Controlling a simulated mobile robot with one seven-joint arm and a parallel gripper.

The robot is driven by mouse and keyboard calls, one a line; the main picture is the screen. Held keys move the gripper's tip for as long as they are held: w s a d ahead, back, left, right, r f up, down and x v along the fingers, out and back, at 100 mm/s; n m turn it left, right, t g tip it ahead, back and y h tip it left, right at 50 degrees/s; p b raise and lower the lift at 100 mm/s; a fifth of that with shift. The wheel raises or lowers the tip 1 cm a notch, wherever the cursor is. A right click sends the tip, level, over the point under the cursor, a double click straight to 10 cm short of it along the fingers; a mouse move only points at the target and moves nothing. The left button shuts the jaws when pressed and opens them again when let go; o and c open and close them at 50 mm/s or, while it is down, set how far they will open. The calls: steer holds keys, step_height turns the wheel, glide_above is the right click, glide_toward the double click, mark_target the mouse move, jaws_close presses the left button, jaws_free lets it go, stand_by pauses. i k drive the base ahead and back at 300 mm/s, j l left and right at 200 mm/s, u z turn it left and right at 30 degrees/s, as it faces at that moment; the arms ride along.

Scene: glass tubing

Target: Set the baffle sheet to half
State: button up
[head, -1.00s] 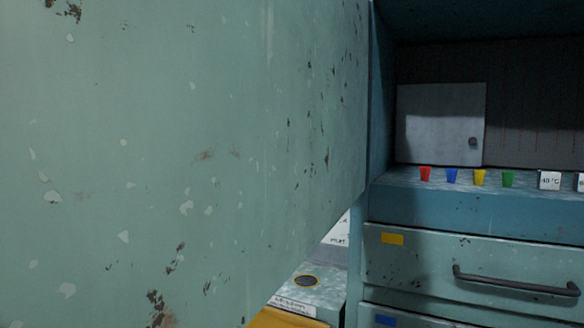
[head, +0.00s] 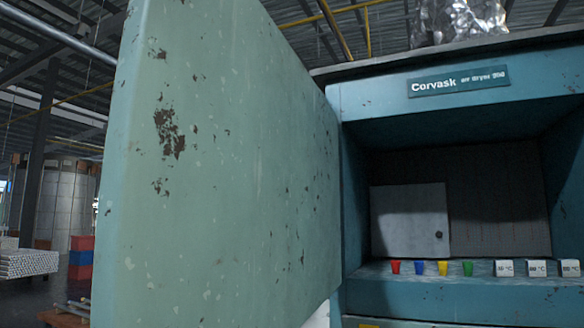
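The baffle sheet seems to be the flat pale grey sheet (head: 408,222) with a small dark knob, standing at the left of the dark recess in the teal dryer (head: 365,100). It covers the left part of the recess's back; the right part shows a dark panel with faint red vertical lines. The dryer's sign reads "Corvask" and smaller words. My gripper is not in view.
A large worn teal door (head: 230,170) stands open, filling the left-middle. Red, blue, yellow and green cups (head: 419,268) and white temperature tags (head: 537,268) line the recess's front ledge. Crumpled foil (head: 460,20) lies on top.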

mark_target(409, 221)
steer(key=k+l+z, duration=0.15)
steer(key=k, duration=0.65)
steer(key=j+z, duration=0.15)
steer(key=z, duration=1.05)
steer(key=i+j, duration=0.1)
steer(key=j, duration=3.3)
steer(key=i+l+u, duration=0.15)
steer(key=l, duration=0.45)
steer(key=i+l+u, duration=0.1)
steer(key=l, duration=0.5)
steer(key=i+l+u, duration=0.15)
steer(key=l, duration=0.5)
steer(key=k, duration=0.05)
